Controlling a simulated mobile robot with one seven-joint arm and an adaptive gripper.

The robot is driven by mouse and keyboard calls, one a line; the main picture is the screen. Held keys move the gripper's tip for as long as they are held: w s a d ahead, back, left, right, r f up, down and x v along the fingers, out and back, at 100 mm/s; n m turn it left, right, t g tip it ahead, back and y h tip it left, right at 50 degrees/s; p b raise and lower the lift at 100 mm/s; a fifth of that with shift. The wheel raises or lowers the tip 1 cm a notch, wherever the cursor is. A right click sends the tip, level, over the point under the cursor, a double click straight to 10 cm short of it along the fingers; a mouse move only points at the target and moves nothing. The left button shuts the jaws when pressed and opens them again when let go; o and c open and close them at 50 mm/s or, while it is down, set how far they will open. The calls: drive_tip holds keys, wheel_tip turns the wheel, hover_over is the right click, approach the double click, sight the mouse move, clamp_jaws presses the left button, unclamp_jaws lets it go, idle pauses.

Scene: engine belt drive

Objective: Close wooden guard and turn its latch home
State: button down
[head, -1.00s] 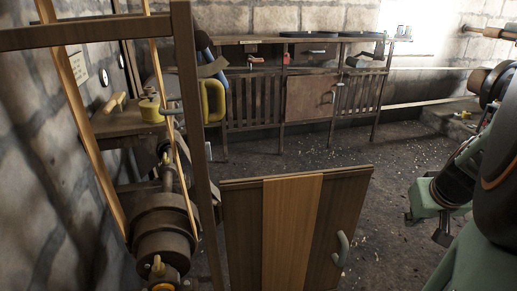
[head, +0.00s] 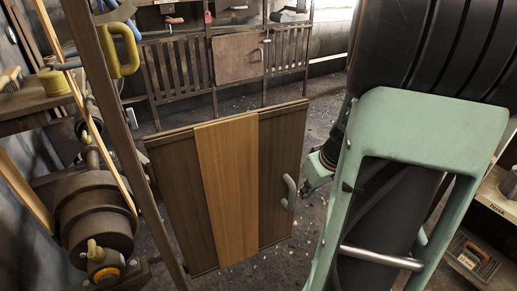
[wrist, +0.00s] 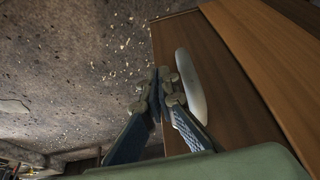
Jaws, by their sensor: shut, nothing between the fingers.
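The wooden guard (head: 227,190) is a brown panel with a lighter middle board, standing open beside the belt drive. Its grey curved handle (head: 289,192) is near its right edge; the handle also shows in the wrist view (wrist: 190,85). My gripper (head: 312,172) is just right of the handle, partly hidden by my arm. In the wrist view my gripper (wrist: 161,80) has its fingertips together and empty, close beside the handle; I cannot tell whether they touch it. The belt drive's stepped pulley (head: 95,215) is at left. I cannot make out the latch.
A dark wooden frame post (head: 115,120) stands between the pulley and the guard. A bench (head: 30,108) with a yellow-handled tool is at upper left. A slatted rack (head: 175,75) runs along the back. Debris-strewn floor lies open behind the guard.

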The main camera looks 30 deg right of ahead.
drive_tip(key=shift+w+r, duration=0.2)
drive_tip(key=shift+w, duration=1.55)
drive_tip(key=shift+w, duration=0.1)
